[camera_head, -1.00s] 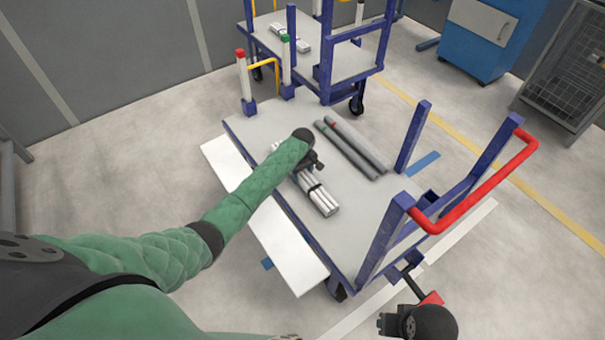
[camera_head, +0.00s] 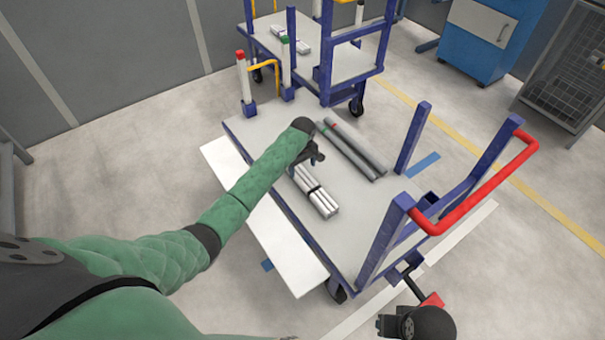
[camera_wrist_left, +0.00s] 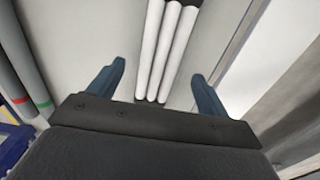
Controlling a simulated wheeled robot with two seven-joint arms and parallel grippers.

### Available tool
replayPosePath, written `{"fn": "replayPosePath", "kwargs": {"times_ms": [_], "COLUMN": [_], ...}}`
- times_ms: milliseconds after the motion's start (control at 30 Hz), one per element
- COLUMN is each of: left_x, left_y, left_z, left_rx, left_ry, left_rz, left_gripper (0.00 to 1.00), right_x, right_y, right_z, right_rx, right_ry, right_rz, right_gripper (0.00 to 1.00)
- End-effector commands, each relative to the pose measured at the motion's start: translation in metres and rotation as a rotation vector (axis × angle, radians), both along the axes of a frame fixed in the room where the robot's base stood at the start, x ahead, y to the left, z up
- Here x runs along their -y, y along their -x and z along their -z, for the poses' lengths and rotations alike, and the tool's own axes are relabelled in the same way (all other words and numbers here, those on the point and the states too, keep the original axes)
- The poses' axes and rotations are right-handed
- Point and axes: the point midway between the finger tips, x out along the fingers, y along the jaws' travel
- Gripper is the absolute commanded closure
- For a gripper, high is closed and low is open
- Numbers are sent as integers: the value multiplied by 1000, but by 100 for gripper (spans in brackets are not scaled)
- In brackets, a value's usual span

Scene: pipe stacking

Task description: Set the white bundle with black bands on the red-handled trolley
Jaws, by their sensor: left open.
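The white bundle (camera_head: 325,203) with black bands lies on the grey deck of the red-handled trolley (camera_head: 372,222), left of two grey pipes. It also shows in the left wrist view (camera_wrist_left: 166,48). My left gripper (camera_head: 315,159) is open and empty, above the deck by the bundle's far end. In the left wrist view, its two fingers (camera_wrist_left: 163,88) are spread wide, with the bundle's end ahead between them and clear of both. My right gripper (camera_head: 388,324) is at the bottom edge, in front of the trolley's handle end; its fingers are unclear.
Two grey pipes (camera_head: 357,152) lie beside the bundle. The red handle (camera_head: 480,190) and blue posts rise at the trolley's right end. A second blue trolley (camera_head: 345,65) carrying another white bundle (camera_head: 291,38) stands behind. A white board (camera_head: 262,215) runs along the near side.

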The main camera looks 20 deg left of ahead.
Motion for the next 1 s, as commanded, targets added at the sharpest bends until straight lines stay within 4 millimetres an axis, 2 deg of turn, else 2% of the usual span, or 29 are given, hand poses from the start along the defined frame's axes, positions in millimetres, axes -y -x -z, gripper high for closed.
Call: {"fn": "replayPosePath", "kwargs": {"times_ms": [100,300,433,567,667,767,1000], "left_x": [0,0,0,5,15,31,67], "left_y": [0,0,0,9,30,63,153], "left_z": [-23,-52,-62,-61,-50,-37,-16], "left_rx": [2,0,-1,0,5,16,57], "left_ry": [0,0,-1,3,11,23,54], "left_rz": [0,0,1,22,79,167,393], "left_gripper": [22,22,22,22,22,22,22], "right_x": [-2,-5,-6,-7,-7,-7,-7], "right_y": [0,0,-2,-2,-2,-2,-2], "right_z": [5,10,10,9,9,8,7], "right_rx": [-1,3,12,14,14,14,14], "right_ry": [-5,-10,-14,-15,-16,-16,-16], "right_rz": [-2,-4,-4,-4,-4,-4,-4], "right_gripper": [59,59,59,59,59,59,59]}}
